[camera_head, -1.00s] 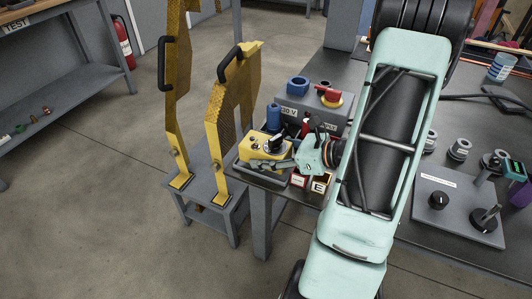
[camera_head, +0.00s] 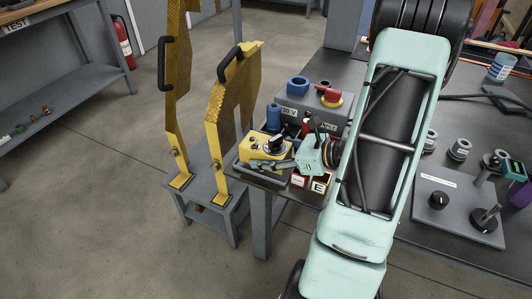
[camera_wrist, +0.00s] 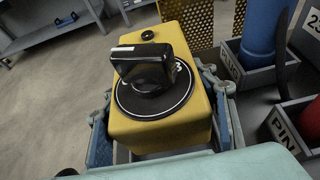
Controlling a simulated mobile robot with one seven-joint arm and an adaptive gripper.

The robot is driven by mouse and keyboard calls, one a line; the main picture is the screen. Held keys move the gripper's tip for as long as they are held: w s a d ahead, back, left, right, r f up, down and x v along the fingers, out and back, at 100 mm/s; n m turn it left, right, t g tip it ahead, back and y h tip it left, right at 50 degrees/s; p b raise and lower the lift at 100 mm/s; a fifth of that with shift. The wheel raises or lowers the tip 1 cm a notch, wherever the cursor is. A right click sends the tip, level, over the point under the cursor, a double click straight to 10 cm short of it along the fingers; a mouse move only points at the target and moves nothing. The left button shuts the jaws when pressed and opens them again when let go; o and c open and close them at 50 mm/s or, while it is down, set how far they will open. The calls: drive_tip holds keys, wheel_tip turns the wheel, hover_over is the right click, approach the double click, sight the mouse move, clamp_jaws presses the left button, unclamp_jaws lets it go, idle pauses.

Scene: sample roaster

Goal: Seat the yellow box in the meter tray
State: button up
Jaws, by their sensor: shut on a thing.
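The yellow box (camera_head: 255,149), with a black knob on top, is at the table's left corner in the head view. In the wrist view the yellow box (camera_wrist: 150,130) fills the middle, its dial and knob facing up. My gripper (camera_wrist: 160,115) is shut on the box, with a finger along each long side; in the head view my gripper (camera_head: 285,162) reaches it from the right. A grey tray (camera_head: 247,173) shows under and around the box. The box's underside is hidden, so I cannot tell whether it rests on the tray floor.
Labelled grey compartments (camera_wrist: 258,100) stand close on the right in the wrist view, with a blue cylinder (camera_wrist: 262,35) and a red part (camera_wrist: 299,123). A grey box with a red switch (camera_head: 329,94) stands behind. Yellow guard panels (camera_head: 232,105) rise at left.

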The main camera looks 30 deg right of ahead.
drive_tip(key=shift+f, duration=0.15)
drive_tip(key=shift+f+b, duration=0.35)
drive_tip(key=shift+b, duration=0.05)
drive_tip(key=shift+r, duration=0.2)
drive_tip(key=shift+r+p, duration=0.3)
drive_tip(key=shift+p, duration=0.15)
drive_tip(key=shift+f, duration=0.15)
idle(0.5)
drive_tip(key=shift+f, duration=0.15)
